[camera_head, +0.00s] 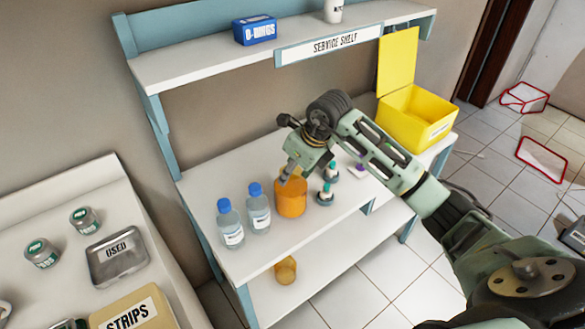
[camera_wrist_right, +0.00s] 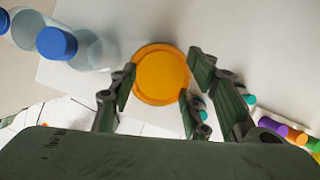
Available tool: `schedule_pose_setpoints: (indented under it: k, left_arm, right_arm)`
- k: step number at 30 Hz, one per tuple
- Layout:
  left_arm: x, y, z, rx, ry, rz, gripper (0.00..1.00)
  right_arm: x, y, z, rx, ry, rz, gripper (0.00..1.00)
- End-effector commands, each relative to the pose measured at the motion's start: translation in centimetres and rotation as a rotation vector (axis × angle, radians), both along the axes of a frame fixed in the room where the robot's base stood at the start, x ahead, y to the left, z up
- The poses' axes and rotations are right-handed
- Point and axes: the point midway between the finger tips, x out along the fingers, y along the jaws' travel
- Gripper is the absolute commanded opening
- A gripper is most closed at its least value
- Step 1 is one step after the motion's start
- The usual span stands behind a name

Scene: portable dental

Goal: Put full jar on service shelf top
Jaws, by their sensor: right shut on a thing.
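An orange jar (camera_head: 291,199) stands upright on the white worktop, right of two clear bottles. In the right wrist view its round orange top (camera_wrist_right: 161,74) lies between the fingers. My right gripper (camera_head: 290,177) reaches down onto the jar and is shut on it; the fingers (camera_wrist_right: 158,88) flank it. The service shelf top (camera_head: 205,63) is the white upper board above the worktop, with a "SERVICE SHELF" label. My left gripper is not in view.
A blue O-rings box (camera_head: 255,30) and a white container (camera_head: 333,10) stand on the upper shelf; its left part is clear. Blue-capped bottles (camera_head: 230,224) (camera_head: 258,208) and small teal-topped vials (camera_head: 326,194) flank the jar. A yellow bin (camera_head: 416,117) sits right. Another orange jar (camera_head: 286,270) is below.

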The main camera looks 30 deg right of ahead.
Motion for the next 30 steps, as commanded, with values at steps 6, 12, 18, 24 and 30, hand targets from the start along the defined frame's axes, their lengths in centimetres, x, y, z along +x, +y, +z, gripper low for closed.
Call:
schedule_pose_setpoints:
  k: [6, 12, 18, 24, 30]
  left_arm:
    - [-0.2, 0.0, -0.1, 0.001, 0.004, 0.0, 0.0]
    - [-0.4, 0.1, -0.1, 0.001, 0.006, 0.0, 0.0]
    - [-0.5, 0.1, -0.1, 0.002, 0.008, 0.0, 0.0]
    - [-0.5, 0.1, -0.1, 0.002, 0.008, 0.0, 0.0]
    - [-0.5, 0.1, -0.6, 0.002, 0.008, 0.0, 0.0]
  right_arm:
    - [0.2, 0.0, 0.2, 0.002, -0.007, 0.0, 0.0]
    - [0.0, 0.0, -0.1, 0.0, -0.001, 0.0, 0.55]
    - [0.0, 0.0, -0.1, 0.0, -0.001, 0.0, 0.63]
    - [0.0, 0.0, 0.0, 0.0, -0.001, 0.0, 0.63]
    - [-0.5, -0.4, 1.9, -0.002, -0.006, -0.001, 0.63]
